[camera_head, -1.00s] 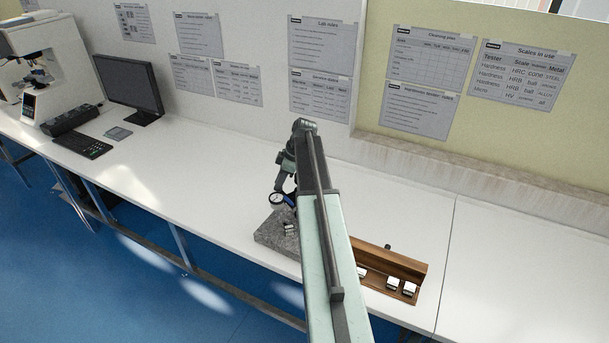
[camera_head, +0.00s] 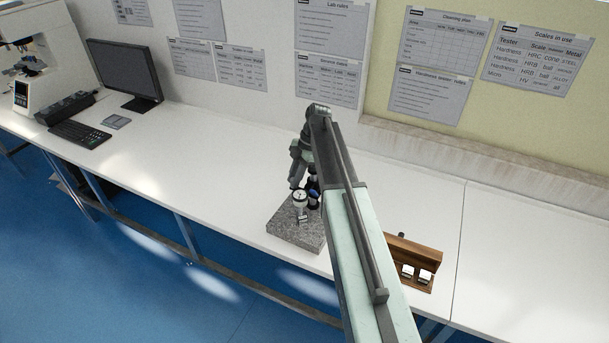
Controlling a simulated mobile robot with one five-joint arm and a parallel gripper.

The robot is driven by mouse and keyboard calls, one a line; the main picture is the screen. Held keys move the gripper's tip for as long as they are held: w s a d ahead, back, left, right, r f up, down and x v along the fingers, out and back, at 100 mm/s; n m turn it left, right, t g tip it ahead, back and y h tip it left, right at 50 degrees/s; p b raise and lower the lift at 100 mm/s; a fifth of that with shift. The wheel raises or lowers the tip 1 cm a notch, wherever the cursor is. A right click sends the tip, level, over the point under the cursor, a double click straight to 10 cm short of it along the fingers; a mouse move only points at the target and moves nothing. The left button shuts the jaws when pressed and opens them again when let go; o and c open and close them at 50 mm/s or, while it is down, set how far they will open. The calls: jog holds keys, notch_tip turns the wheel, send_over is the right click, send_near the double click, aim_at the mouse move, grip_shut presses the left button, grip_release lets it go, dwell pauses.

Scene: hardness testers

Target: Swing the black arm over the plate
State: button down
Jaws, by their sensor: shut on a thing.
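A grey speckled granite plate (camera_head: 284,232) lies on the white bench near its front edge. A dark stand with a blue knob (camera_head: 314,193) rises at its back right, partly behind my arm. A round white dial gauge (camera_head: 300,197) hangs over the plate with its face towards me. The black arm that carries the gauge is small and mostly hidden. My gripper (camera_head: 296,182) reaches down just above the gauge and is shut, apparently on the black arm; the contact is too small to see clearly. A small silver piece (camera_head: 303,219) shows below the gauge.
A wooden box (camera_head: 418,254) with white-labelled pieces stands right of my arm, partly hidden by it. A monitor (camera_head: 124,72), keyboard (camera_head: 80,133) and white microscope-like tester (camera_head: 35,72) stand far left. The bench (camera_head: 210,175) between is clear.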

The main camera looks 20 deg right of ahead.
jog(key=shift+s+a, duration=0.2)
jog(key=shift+a, duration=0.25)
jog(key=c, duration=1.6)
grip_release()
jog(key=shift+c, duration=0.2)
jog(key=shift+o, duration=0.4)
jog(key=shift+s+r, duration=0.1)
jog(key=p+v, duration=0.7)
jog(key=shift+d+r, duration=0.2)
jog(key=shift+r, duration=0.1)
